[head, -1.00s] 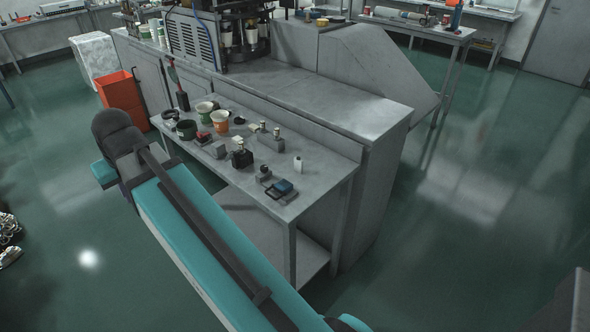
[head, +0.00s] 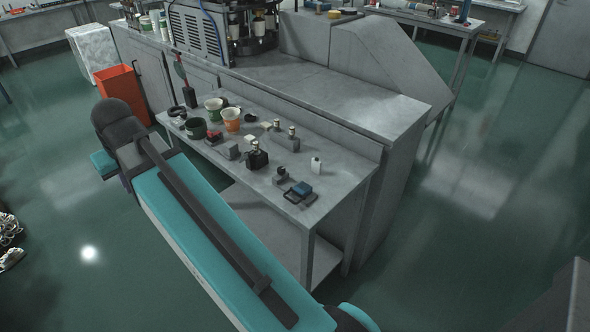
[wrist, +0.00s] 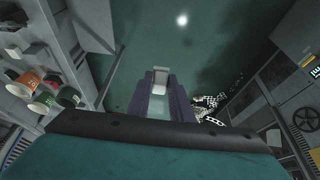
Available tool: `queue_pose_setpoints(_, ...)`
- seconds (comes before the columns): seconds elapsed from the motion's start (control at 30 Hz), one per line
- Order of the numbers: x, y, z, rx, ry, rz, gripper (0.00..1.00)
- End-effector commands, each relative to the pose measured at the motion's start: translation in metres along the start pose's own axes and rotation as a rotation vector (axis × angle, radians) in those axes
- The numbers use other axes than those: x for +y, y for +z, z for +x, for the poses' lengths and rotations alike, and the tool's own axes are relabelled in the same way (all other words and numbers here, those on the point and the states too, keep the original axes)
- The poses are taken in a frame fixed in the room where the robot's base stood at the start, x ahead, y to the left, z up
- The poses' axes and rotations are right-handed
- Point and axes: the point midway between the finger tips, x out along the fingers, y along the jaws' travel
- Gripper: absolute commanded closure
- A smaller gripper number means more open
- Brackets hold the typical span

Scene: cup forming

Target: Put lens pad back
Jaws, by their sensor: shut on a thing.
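My gripper (wrist: 158,98) shows in the wrist view, its two purple-grey fingers shut on a small pale piece (wrist: 160,77), likely the lens pad. It is held over the green floor, beside the bench and apart from it. Only part of the held piece shows between the fingers. In the head view my teal arm runs along the front of the bench, and the gripper and held piece cannot be made out.
An orange bin (head: 124,94) is at left. The floor at right is open.

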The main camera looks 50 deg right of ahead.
Motion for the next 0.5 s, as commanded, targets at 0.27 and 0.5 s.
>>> queue_pose_setpoints(0.27, -0.007, 0.000, 0.000, 0.000, -0.004, -0.010, 0.98)
queue_pose_setpoints(0.5, -0.013, 0.000, 0.000, 0.000, -0.008, -0.018, 0.98)
